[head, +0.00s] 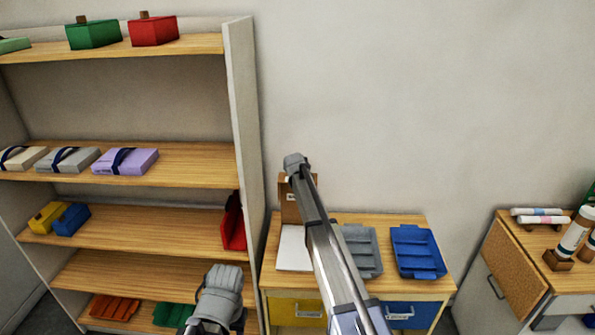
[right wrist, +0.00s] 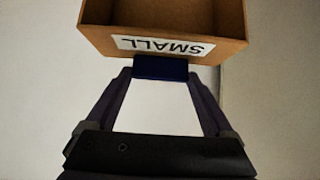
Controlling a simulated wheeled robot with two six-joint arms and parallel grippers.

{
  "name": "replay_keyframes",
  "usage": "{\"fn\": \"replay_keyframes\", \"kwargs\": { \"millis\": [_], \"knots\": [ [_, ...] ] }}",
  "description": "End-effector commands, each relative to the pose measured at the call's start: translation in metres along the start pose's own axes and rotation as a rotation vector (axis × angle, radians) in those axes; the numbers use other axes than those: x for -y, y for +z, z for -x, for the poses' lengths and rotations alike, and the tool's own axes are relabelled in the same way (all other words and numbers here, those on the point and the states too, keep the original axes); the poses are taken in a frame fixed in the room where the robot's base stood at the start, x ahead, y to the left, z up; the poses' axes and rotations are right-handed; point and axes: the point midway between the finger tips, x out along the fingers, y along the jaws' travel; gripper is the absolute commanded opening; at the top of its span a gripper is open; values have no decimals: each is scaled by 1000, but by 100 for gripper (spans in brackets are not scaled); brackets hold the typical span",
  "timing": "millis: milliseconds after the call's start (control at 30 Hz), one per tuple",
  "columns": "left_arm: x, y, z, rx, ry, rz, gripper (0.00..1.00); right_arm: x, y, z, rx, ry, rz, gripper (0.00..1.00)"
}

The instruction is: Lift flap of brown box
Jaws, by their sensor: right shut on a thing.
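The brown box (head: 289,211) stands on the small wooden-topped cabinet, partly hidden behind my right arm. In the right wrist view the brown box (right wrist: 235,46) has an open side facing the top of the picture and a white label reading SMALL (right wrist: 160,47), upside down. My right gripper (right wrist: 160,70) is shut on a dark blue tab (right wrist: 160,67) at the box's edge, just below the label. In the head view my right gripper (head: 295,165) is at the top of the box. My left gripper (head: 222,285) is low in front of the shelf, away from the box; its jaws are not clear.
A white flat thing (head: 293,250) lies before the box. A grey tray (head: 360,250) and a blue tray (head: 417,250) are to its right on the cabinet (head: 345,220). A tall shelf (head: 242,110) with bins and cases stands left. A side table (head: 517,236) with bottles is right.

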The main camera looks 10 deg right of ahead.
Motion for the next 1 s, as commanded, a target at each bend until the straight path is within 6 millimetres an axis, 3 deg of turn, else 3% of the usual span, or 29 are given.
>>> {"fn": "replay_keyframes", "kwargs": {
  "millis": [667, 700, 800, 1000],
  "knots": [
    [1, 0, 6, 0, 0, -1, 50, 2, -8, -6, 21, -5, -2, 0],
    [1, 0, 6, 0, 0, -1, 50, 2, -8, -6, 21, -5, -2, 91],
    [1, 0, 6, 0, 0, -1, 50, 1, -7, -5, 22, -4, -1, 100],
    [1, 0, 7, 0, 0, -1, 50, 1, -7, -5, 24, -3, -1, 100]
  ]
}}
